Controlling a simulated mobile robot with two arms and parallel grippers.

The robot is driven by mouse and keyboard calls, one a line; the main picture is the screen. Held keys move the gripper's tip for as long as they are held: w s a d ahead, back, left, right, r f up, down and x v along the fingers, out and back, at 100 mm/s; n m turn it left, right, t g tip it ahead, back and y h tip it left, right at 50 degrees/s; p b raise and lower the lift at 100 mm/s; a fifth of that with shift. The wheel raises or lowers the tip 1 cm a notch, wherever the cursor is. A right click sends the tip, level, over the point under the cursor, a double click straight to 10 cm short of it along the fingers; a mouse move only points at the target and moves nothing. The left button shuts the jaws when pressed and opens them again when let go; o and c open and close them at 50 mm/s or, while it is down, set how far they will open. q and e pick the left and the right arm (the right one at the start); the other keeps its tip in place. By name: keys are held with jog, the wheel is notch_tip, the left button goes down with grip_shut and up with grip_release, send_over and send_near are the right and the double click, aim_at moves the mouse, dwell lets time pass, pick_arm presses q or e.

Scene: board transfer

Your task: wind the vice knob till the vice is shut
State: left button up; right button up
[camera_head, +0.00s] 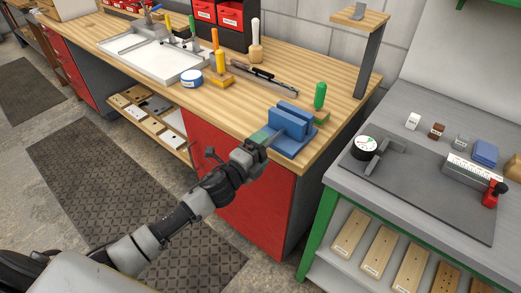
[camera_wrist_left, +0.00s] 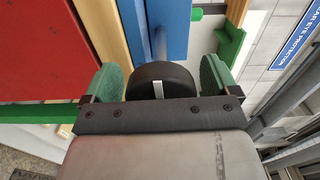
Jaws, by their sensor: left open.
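The blue vice (camera_head: 287,124) stands on the near right corner of the wooden workbench. Its two upright blue jaws stand close to each other, and I cannot tell how wide the gap between them is. My left gripper (camera_head: 262,138) reaches up to the near side of the vice. In the left wrist view the round black vice knob (camera_wrist_left: 162,77), with a pale mark, sits between the two green fingertips. The fingers are open, with a gap showing on each side of the knob. The knob is hidden in the head view. My right gripper is not in view.
On the workbench (camera_head: 140,62), a green-handled tool (camera_head: 320,95) stands just behind the vice. A grey side table (camera_head: 400,211) with a gauge (camera_head: 365,146) is at the right.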

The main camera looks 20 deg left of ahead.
pick_arm(q)
jog(key=shift+s, duration=0.1)
jog(key=b+v, duration=0.1)
jog(key=v, duration=0.9)
jog(key=shift+s+a+b, duration=0.2)
jog(key=shift+s+b, duration=0.1)
jog(key=shift+b, duration=0.1)
